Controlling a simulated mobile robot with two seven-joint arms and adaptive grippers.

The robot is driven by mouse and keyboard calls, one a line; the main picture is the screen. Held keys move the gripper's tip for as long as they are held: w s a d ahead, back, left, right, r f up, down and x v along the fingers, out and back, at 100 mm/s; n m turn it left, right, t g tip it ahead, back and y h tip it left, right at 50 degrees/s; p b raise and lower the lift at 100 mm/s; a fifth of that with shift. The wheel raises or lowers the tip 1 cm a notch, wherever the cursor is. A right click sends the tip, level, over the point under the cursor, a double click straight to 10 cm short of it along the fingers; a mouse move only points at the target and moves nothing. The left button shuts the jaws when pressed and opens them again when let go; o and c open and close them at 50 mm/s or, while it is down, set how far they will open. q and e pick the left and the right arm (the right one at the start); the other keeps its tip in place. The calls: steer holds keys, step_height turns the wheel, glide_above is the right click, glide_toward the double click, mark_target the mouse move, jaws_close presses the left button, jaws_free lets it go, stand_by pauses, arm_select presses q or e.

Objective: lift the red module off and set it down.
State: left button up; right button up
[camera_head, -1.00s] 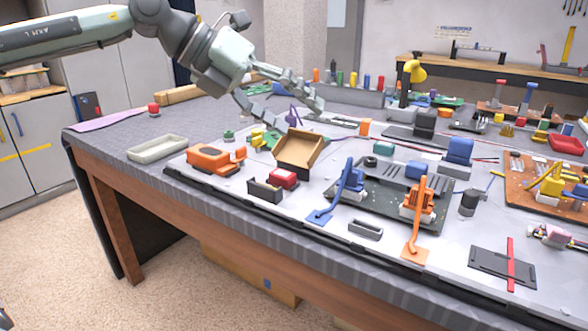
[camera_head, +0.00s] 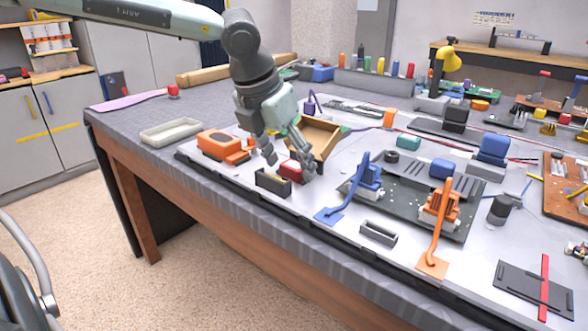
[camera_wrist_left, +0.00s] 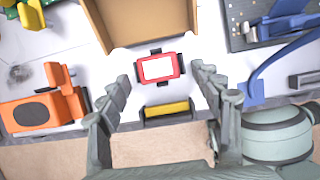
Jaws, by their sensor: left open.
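The red module (camera_head: 290,170) is a small red block on the white work mat, just behind a small dark open holder (camera_head: 273,184). In the left wrist view the red module (camera_wrist_left: 160,68) shows a white top face with dark tabs around it. My left gripper (camera_head: 290,168) points down over it with its fingers spread. In the left wrist view its two fingers (camera_wrist_left: 163,84) stand to either side of the module, apart from it. The gripper is open and holds nothing. My right gripper is not in view.
An open cardboard box (camera_head: 326,140) stands right behind the module. An orange device (camera_head: 222,146) sits to its left, and a dark board (camera_head: 412,190) with blue and orange clamps to its right. A pale tray (camera_head: 170,131) lies at the table's left.

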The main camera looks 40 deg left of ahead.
mark_target(288, 168)
arm_select(q)
steer(key=shift+c, duration=0.4)
steer(key=c, duration=1.1)
steer(key=shift+w+r, duration=0.1)
steer(key=shift+r, duration=0.55)
step_height(288, 168, up, 3)
steer(key=shift+r, duration=0.1)
steer(key=shift+s+a+r+b, duration=0.25)
steer(key=shift+s+a+r, duration=0.8)
steer(key=shift+s+a, duration=0.35)
steer(key=shift+s+a+r+b, duration=0.25)
steer(key=shift+s+a+r, duration=0.9)
steer(key=shift+s, duration=0.4)
steer(key=shift+s+a+r+b, duration=0.25)
steer(key=shift+s+a+r, duration=0.75)
steer(key=shift+s+a, duration=0.4)
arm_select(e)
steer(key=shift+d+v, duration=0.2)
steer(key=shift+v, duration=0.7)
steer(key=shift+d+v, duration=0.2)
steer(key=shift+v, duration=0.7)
